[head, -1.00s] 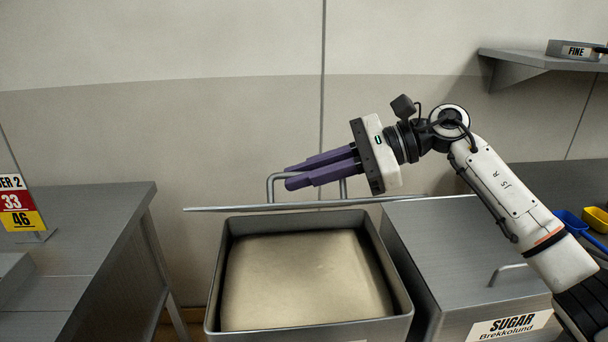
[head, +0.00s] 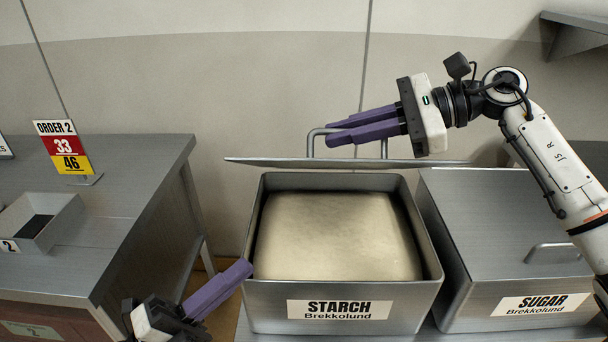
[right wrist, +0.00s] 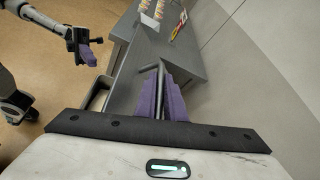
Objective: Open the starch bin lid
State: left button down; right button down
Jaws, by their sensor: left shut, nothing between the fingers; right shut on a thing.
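The starch bin (head: 345,290) stands in the middle of the head view, open on top, with a pale fill showing inside. Its flat metal lid (head: 270,161) is raised above the back of the bin, seen nearly edge-on. My right gripper (head: 342,131) is shut on the lid's bar handle (head: 313,143); the right wrist view also shows its purple fingers (right wrist: 162,100) around the bar. My left gripper (head: 236,275) is shut and empty, low in front of the bin's left side.
The closed sugar bin (head: 510,235) stands close on the right. A metal table (head: 130,190) on the left holds an order sign (head: 65,150) and a small tray (head: 40,222). A wall is close behind the lid. A wall shelf (head: 580,30) is at upper right.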

jog(key=shift+r, duration=0.1)
pick_arm(q)
jog(key=w+d+r+m+g+h, duration=0.1)
jog(key=w+r+m+g, duration=0.3)
jog(key=m, duration=0.4)
jog(key=w+r+m+g+h, duration=0.1)
jog(key=r+m+g, duration=0.3)
jog(key=m+g, duration=0.3)
jog(key=w+d+r+m, duration=0.1)
jog(key=w+d+r, duration=0.3)
jog(key=d, duration=0.6)
jog(key=shift+r+t, duration=0.3)
jog(key=shift+r, duration=0.3)
jog(key=shift+w, duration=0.1)
